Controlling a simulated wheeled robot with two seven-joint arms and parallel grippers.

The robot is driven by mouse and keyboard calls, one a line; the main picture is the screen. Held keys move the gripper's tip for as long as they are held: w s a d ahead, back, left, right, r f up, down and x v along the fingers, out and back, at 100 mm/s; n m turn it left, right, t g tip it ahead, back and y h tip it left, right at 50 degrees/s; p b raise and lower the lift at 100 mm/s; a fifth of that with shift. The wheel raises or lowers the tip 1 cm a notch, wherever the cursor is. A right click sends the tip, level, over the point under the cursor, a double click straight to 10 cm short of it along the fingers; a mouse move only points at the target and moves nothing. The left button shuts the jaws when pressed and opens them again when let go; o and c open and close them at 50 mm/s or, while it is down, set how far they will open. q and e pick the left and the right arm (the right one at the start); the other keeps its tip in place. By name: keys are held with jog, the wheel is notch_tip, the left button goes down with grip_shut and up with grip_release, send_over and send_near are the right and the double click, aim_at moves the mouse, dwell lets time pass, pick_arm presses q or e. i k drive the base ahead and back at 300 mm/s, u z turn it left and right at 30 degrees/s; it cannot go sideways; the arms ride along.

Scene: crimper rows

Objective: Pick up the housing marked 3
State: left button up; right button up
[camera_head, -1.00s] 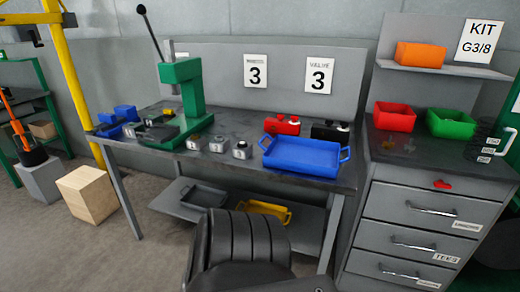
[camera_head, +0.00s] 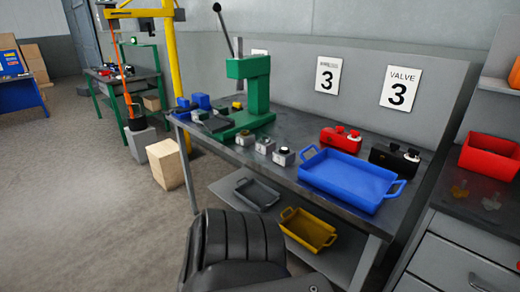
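Three small grey blocks with round tops stand in a row on the workbench (camera_head: 300,125): a left one (camera_head: 245,138), a middle one (camera_head: 264,146) and a right one (camera_head: 284,156). They may be housings, but no number on them is readable. More grey parts (camera_head: 214,124) lie left of the green press (camera_head: 250,90). Neither of my grippers is in view.
A blue tray (camera_head: 345,182) sits at the bench's front right, before a red box (camera_head: 341,139) and a black box (camera_head: 395,159). A lower shelf holds a grey tray (camera_head: 257,195) and a yellow tray (camera_head: 308,230). A wooden block (camera_head: 166,164) stands on open floor at left.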

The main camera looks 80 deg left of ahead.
aim_at(284, 160)
jog(key=u, duration=0.9)
jog(key=i, duration=0.8)
jog(key=u, duration=0.8)
